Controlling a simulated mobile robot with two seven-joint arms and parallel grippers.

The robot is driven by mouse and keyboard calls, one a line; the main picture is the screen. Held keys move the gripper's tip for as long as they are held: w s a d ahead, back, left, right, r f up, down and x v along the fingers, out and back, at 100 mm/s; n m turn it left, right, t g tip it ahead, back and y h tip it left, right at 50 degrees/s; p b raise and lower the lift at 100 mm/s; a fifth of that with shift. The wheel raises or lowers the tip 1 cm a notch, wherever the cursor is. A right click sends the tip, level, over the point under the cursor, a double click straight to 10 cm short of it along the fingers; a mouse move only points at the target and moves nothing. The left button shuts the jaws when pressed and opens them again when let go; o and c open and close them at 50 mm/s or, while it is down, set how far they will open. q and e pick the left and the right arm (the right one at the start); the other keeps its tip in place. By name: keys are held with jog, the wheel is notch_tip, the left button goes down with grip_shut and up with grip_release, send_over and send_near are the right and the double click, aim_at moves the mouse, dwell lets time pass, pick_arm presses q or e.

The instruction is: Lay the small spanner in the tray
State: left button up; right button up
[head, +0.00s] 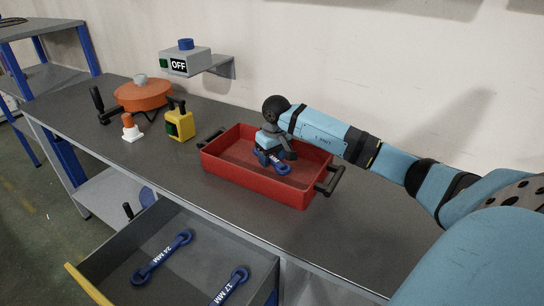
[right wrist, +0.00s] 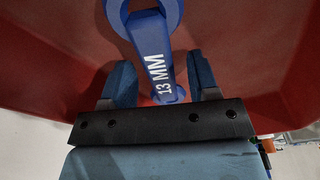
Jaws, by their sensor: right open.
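The small blue spanner, marked 13 MM (right wrist: 155,62), lies in the red tray (head: 255,193); it also shows in the head view (head: 282,168), partly hidden by my gripper. My right gripper (head: 274,158) is down inside the tray over the spanner. In the right wrist view its two blue fingers (right wrist: 162,82) stand apart, one on each side of the spanner's shaft, with a gap on both sides. The red tray wall and floor fill much of that view (right wrist: 50,60). My left gripper is not in view.
An open drawer (head: 200,222) below the bench holds 24 MM (head: 162,257) and 17 MM (head: 231,286) spanners. The bench also carries an orange round object (head: 143,95), an orange-white cone (head: 131,129) and a yellow device (head: 179,123).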

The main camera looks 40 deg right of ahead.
aim_at(275, 159)
pick_arm(q)
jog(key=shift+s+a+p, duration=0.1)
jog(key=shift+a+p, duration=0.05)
jog(key=shift+p, duration=0.45)
pick_arm(e)
notch_tip(275, 159, up, 12)
jog(key=s, duration=0.1)
jog(key=shift+s, duration=0.25)
jog(key=shift+a, duration=0.1)
